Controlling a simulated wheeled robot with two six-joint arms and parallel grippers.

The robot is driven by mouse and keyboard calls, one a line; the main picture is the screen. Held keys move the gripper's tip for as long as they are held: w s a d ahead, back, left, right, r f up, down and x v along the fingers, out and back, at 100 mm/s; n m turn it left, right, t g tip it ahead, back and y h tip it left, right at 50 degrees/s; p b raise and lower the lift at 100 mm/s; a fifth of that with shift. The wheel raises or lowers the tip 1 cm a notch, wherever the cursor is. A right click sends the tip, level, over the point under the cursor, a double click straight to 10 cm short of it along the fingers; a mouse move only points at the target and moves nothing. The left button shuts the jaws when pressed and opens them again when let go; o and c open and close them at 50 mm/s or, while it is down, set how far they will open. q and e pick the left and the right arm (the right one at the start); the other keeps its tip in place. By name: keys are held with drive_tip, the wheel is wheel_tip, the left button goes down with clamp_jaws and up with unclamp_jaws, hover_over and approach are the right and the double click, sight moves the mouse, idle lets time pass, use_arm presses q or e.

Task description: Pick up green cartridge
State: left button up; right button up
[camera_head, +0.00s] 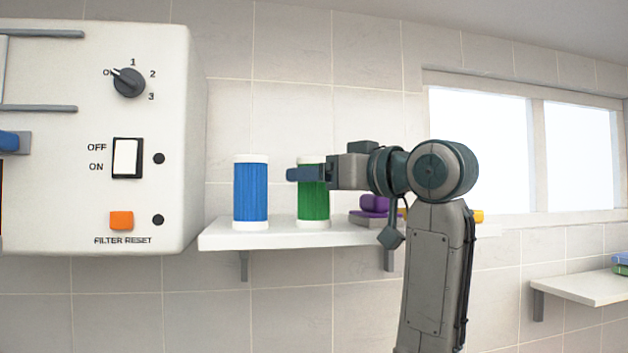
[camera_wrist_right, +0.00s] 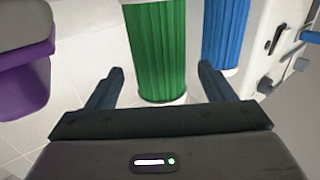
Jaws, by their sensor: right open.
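The green cartridge (camera_head: 314,205) stands upright on the white wall shelf (camera_head: 280,237), with white end caps. My right gripper (camera_head: 300,174) is in front of its upper part in the head view, hiding part of it. In the right wrist view the green cartridge (camera_wrist_right: 157,50) lies ahead between the two open fingers (camera_wrist_right: 160,85), which do not touch it as far as I can see. The blue cartridge (camera_head: 251,192) stands upright to its left on the same shelf; it also shows in the right wrist view (camera_wrist_right: 224,35). My left gripper is not clearly in view.
A white machine (camera_head: 100,200) with a dial, a rocker switch and an orange button hangs at the left. Purple items (camera_head: 373,206) lie at the shelf's right end, partly behind my arm. Another shelf (camera_head: 585,288) and windows (camera_head: 480,150) are at the right.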

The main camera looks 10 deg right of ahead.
drive_tip(key=shift+x, duration=0.8)
drive_tip(key=shift+w+a, duration=0.2)
drive_tip(key=shift+s+d, duration=0.1)
drive_tip(key=c, duration=1.1)
use_arm(q)
drive_tip(key=shift+s+r, duration=0.4)
drive_tip(key=shift+s, duration=0.3)
drive_tip(key=shift+w, duration=0.1)
drive_tip(key=shift+f, duration=0.15)
use_arm(e)
drive_tip(key=shift+r, duration=0.15)
